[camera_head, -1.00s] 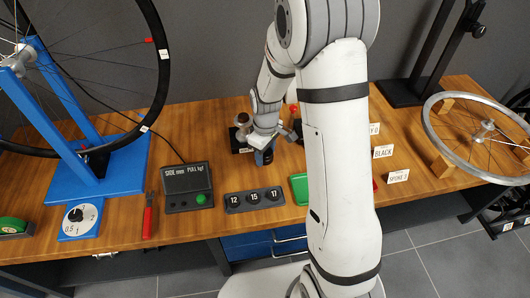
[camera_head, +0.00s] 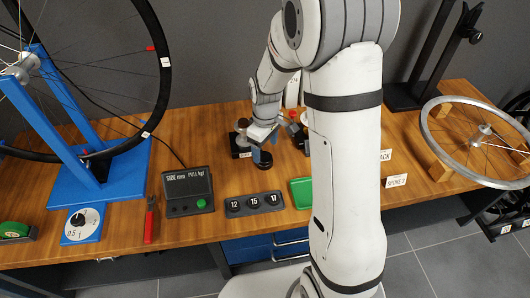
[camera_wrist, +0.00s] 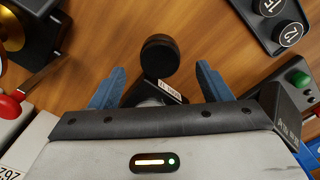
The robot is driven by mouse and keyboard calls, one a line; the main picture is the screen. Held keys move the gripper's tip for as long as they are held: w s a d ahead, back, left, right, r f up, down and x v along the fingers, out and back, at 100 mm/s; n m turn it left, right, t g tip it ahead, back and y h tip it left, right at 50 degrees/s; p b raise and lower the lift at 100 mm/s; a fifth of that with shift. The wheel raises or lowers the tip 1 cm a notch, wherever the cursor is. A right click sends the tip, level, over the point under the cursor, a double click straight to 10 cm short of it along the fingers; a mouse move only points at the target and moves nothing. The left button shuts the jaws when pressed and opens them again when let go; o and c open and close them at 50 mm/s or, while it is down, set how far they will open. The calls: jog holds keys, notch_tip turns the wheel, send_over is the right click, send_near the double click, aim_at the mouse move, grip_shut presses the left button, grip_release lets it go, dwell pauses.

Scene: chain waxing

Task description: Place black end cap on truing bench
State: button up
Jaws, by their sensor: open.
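The black end cap (camera_head: 263,162) is a short round black piece on the wooden bench (camera_head: 110,225), just below my gripper (camera_head: 261,150). In the wrist view the cap (camera_wrist: 160,54) sits on the wood just beyond and between the tips of my gripper's two blue fingers (camera_wrist: 160,75). The fingers are spread apart, with visible gaps to the cap on both sides. A dark labelled piece (camera_wrist: 160,90) shows between the fingers, close behind the cap. In the head view my wrist hides part of the area behind the cap.
A block with several numbered discs (camera_head: 254,203) and a display box (camera_head: 188,190) lie in front. A green tray (camera_head: 301,191) is to the right. A small dark stand (camera_head: 240,150) is close left of my gripper. The blue wheel stand (camera_head: 115,170) is farther left.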

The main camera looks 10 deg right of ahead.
aim_at(265, 157)
notch_tip(265, 157, up, 7)
jog(key=p, duration=0.1)
jog(key=s+d+r+m, duration=0.1)
jog(key=s+r+m, duration=0.2)
jog(key=s, duration=0.3)
jog(key=s+d+r+m+t, duration=0.1)
jog(key=s+r+m, duration=0.2)
jog(key=s, duration=0.4)
jog(key=s+d+r+m, duration=0.2)
jog(key=s+r+m, duration=0.1)
jog(key=s, duration=0.4)
jog(key=shift+d, duration=0.1)
